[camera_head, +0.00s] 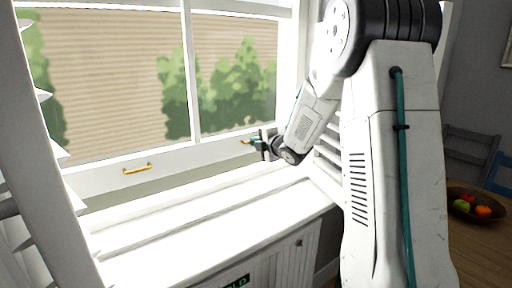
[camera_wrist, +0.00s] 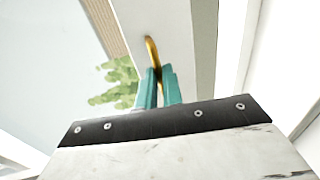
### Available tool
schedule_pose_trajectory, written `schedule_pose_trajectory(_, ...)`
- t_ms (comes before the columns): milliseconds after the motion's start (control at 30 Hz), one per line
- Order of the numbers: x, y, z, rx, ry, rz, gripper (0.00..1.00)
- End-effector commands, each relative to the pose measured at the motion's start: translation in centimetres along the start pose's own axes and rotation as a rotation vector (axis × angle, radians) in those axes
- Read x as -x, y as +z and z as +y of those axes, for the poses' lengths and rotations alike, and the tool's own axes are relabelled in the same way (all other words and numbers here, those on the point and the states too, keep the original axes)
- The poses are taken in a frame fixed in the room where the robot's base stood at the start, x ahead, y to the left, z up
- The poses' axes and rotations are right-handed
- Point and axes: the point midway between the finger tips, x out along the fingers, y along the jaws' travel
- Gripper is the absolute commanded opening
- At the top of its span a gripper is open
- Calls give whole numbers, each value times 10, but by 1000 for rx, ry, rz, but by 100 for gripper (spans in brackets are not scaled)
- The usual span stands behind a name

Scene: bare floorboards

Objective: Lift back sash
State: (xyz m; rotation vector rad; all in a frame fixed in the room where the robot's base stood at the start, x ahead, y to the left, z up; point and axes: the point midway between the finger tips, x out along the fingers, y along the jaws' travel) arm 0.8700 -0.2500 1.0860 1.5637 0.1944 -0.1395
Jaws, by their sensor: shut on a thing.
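The back sash (camera_head: 105,178) is a white window sash with a glass pane in the head view. Two brass handles sit on its bottom rail. The left handle (camera_head: 137,169) is free. My gripper (camera_head: 256,142) is at the right handle (camera_head: 245,142), near the right end of the rail. In the wrist view, my gripper's teal fingers (camera_wrist: 158,82) are closed around the lower part of that brass handle (camera_wrist: 152,50). A grey-beige strip shows under the rail; I cannot tell whether it is an opening or shaded frame.
A white sill (camera_head: 200,222) runs below the window, bare, above a panelled cabinet front (camera_head: 285,255). White slatted shutters stand at the left (camera_head: 50,140) and right (camera_head: 327,160). At the far right, a fruit bowl (camera_head: 478,208) sits on a wooden table (camera_head: 485,250) near chairs (camera_head: 470,150).

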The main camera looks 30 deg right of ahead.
Motion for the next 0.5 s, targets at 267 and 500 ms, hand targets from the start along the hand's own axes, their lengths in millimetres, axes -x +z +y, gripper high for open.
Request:
schedule_pose_trajectory(267, 0, 0, 0, 0, 1, 0, 29)
schedule_pose_trajectory(500, 6, 0, 0, 0, 1, -1, 29)
